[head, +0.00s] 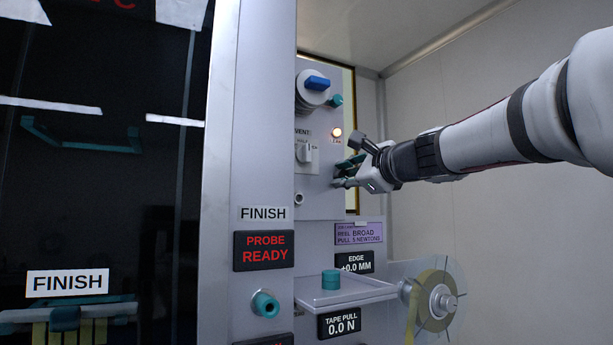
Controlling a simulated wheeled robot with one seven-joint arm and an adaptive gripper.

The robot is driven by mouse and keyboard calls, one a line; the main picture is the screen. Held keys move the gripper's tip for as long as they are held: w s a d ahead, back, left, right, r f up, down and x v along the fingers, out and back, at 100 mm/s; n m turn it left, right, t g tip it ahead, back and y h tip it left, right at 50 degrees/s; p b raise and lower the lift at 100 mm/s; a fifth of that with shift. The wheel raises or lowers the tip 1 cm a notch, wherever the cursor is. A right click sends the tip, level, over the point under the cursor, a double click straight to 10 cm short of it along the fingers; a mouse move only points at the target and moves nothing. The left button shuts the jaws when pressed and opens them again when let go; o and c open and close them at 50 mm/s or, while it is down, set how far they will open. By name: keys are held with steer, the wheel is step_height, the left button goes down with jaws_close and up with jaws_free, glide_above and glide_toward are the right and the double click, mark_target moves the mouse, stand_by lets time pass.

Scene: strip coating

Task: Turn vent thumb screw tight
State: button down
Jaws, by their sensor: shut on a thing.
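In the head view my gripper (348,174) comes in from the right and reaches the right edge of the grey vent panel (318,195). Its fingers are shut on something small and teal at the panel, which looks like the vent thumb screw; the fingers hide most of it. The switch marked VENT (305,150) is just left of the gripper, apart from it. A lit lamp (336,132) is above the gripper. Another teal knob (335,100) sits higher on the panel, beside a round dial with a blue handle (316,83).
Below are a small shelf with a teal cylinder (331,280) and a tape reel (440,303) at the lower right. A dark glass door (100,180) fills the left. Space right of the panel is open.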

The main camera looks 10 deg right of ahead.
steer(key=shift+f, duration=0.15)
steer(key=c, duration=1.4)
jaws_free()
steer(key=shift+o, duration=0.2)
steer(key=v, duration=1.2)
